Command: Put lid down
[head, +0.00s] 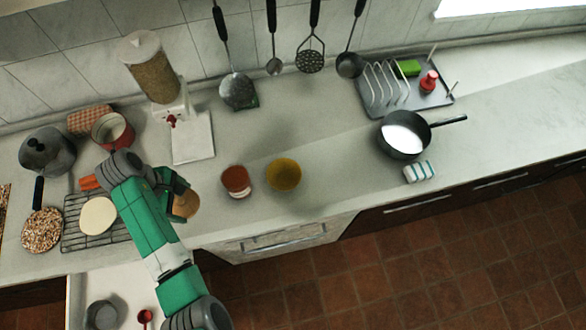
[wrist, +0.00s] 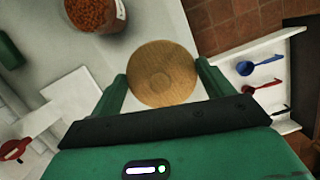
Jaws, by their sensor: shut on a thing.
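In the head view the lid (head: 187,204) shows partly behind my green arm, near the counter's front edge. A jar (head: 236,181) with reddish-brown contents and no lid on it stands to the right of the lid; it also shows in the wrist view (wrist: 96,12). Whether the lid touches the counter cannot be told.
A yellow bowl (head: 284,174) stands right of the jar. A grain dispenser (head: 153,70) is behind, on the counter (head: 310,125). A wire rack (head: 73,236) lies left. An open drawer (head: 125,290) is below. A pan (head: 404,137) stands right; the mid-counter is clear.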

